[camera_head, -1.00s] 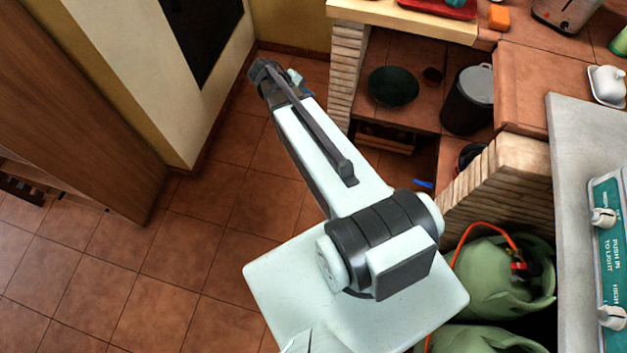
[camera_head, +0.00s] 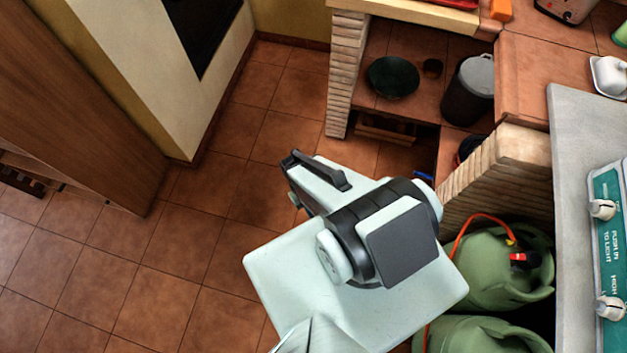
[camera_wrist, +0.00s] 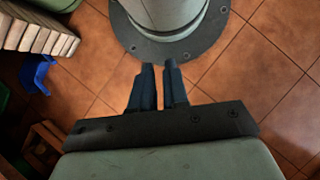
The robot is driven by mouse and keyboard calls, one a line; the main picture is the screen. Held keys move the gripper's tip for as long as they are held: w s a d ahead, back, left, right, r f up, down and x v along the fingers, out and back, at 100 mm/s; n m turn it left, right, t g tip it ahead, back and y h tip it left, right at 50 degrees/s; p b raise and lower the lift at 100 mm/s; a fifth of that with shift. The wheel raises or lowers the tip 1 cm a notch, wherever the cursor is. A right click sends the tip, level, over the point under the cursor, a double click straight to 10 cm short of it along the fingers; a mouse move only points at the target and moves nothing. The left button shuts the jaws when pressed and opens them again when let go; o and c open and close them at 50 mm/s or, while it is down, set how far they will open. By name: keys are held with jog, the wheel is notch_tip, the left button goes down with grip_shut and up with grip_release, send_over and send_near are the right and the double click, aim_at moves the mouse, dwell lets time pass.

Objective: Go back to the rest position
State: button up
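My gripper (camera_wrist: 159,66) shows in the wrist view as two dark fingers close together, with only a narrow gap and nothing held between them. It points toward a pale round column with a bolted dark flange, part of my own body.
A brick counter (camera_head: 345,75) with open shelves stands ahead. A dark bowl (camera_head: 393,77) and a black bin (camera_head: 467,92) sit on its shelf. Green gas cylinders (camera_head: 497,272) are close on the right. The tiled floor (camera_head: 200,245) at left is clear.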

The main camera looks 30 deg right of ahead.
jog(key=shift+s+a+f, duration=0.1)
jog(key=shift+s+a, duration=0.15)
jog(key=shift+s, duration=0.35)
jog(key=shift+s+a+f, duration=0.1)
jog(key=shift+s+a, duration=0.15)
jog(key=shift+s, duration=0.35)
dwell(0.3)
